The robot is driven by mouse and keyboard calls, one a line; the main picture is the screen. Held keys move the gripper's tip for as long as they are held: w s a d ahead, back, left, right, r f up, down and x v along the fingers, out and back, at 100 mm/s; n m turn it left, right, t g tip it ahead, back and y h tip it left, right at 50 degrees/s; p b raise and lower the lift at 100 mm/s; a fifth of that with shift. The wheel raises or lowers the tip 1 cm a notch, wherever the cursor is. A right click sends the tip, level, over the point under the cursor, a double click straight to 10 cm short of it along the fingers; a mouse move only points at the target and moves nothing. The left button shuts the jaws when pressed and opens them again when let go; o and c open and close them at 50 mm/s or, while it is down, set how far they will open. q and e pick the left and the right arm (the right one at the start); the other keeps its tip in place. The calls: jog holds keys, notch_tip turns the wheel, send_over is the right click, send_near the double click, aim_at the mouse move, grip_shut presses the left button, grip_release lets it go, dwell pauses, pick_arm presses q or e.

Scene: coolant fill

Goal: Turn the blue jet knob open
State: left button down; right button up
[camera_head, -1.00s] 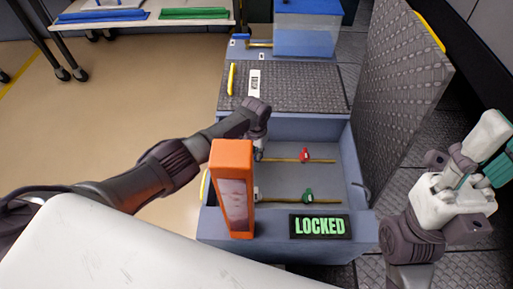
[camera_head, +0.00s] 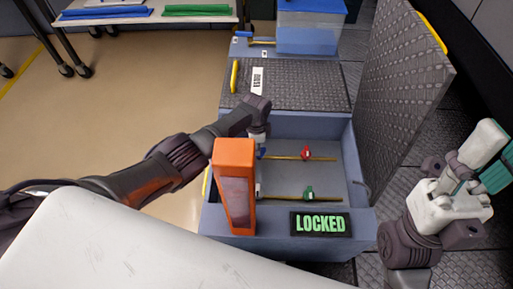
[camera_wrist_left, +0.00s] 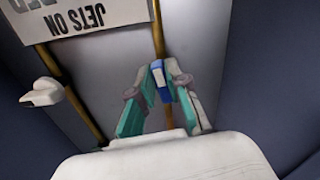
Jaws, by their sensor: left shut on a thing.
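The blue jet knob (camera_wrist_left: 161,80) sits on a brass pipe inside the box, between the fingertips of my left gripper (camera_wrist_left: 161,78) in the left wrist view. The teal fingers are shut on it. In the head view a bit of the blue knob (camera_head: 262,153) shows just below my left gripper (camera_head: 258,138), at the left end of the upper pipe. My right gripper (camera_head: 493,157) is at the far right, over the floor, away from the box; whether its fingers are open cannot be made out.
A red knob (camera_head: 306,153) and a green knob (camera_head: 308,192) sit on brass pipes in the box. A white knob (camera_wrist_left: 42,93) stands beside the blue one. An orange-framed panel (camera_head: 234,185) and a LOCKED sign (camera_head: 320,223) stand at the front. A raised textured lid (camera_head: 402,90) borders the right.

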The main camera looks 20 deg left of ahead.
pick_arm(q)
jog(key=shift+w+m, duration=0.1)
jog(key=shift+m, duration=0.7)
jog(key=c, duration=1.1)
grip_release()
jog(key=shift+c, duration=0.2)
jog(key=shift+r, duration=0.1)
notch_tip(320, 180, up, 12)
